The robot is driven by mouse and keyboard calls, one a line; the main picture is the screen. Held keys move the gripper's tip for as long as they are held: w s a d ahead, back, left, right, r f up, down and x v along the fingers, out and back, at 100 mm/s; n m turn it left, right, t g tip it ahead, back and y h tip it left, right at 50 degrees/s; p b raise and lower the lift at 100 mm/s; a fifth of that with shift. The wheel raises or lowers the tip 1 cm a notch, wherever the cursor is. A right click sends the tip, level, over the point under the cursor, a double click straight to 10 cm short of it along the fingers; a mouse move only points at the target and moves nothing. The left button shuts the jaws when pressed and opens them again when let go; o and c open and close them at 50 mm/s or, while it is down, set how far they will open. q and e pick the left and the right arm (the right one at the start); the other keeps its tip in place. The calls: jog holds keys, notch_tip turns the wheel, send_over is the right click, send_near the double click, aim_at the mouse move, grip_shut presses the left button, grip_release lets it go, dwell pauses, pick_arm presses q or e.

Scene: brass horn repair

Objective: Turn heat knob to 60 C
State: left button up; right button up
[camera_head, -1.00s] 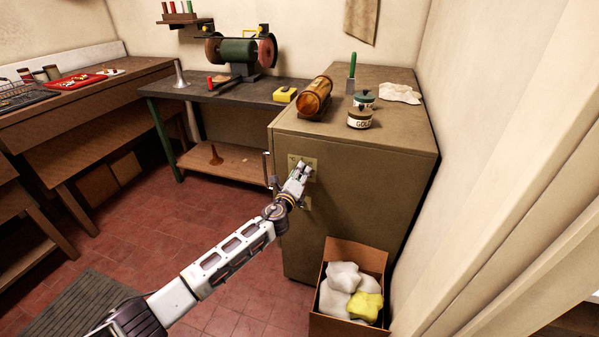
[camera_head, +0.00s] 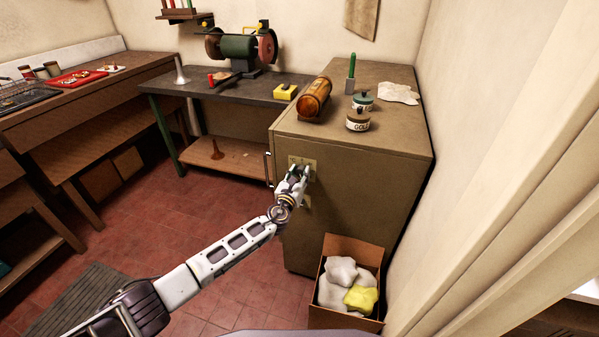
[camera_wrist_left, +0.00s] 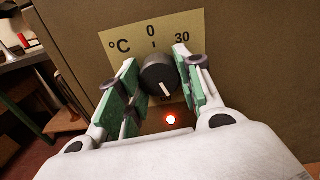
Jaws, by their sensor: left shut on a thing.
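The heat knob (camera_wrist_left: 159,77) is a black round knob with a white mark, on a beige dial plate (camera_wrist_left: 118,42) on the cabinet front. In the left wrist view the plate reads °C, 0 and 30; its lower part is mostly hidden. The white mark slants down and slightly right. My left gripper (camera_wrist_left: 157,82) has its green-padded fingers on both sides of the knob and is shut on it. In the head view my left gripper (camera_head: 299,172) covers the knob at the plate (camera_head: 312,163). My right gripper is not in view.
A red light (camera_wrist_left: 171,119) glows below the knob. A bench (camera_head: 215,90) with a grinder is behind left.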

pick_arm(q)
jog(key=m, duration=0.1)
jog(key=m+p, duration=0.1)
jog(key=shift+s+f+m, duration=0.15)
jog(key=shift+f+m, duration=0.15)
jog(key=shift+m, duration=0.3)
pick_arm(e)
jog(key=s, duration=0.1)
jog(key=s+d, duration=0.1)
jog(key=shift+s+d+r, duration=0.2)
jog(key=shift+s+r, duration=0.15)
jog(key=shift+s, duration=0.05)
pick_arm(q)
jog(key=shift+f, duration=0.1)
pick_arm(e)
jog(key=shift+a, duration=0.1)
pick_arm(q)
jog(key=o, duration=1)
jog(key=shift+o, duration=0.2)
jog(key=shift+r, duration=0.25)
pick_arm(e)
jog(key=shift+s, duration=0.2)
pick_arm(q)
jog(key=shift+a, duration=0.1)
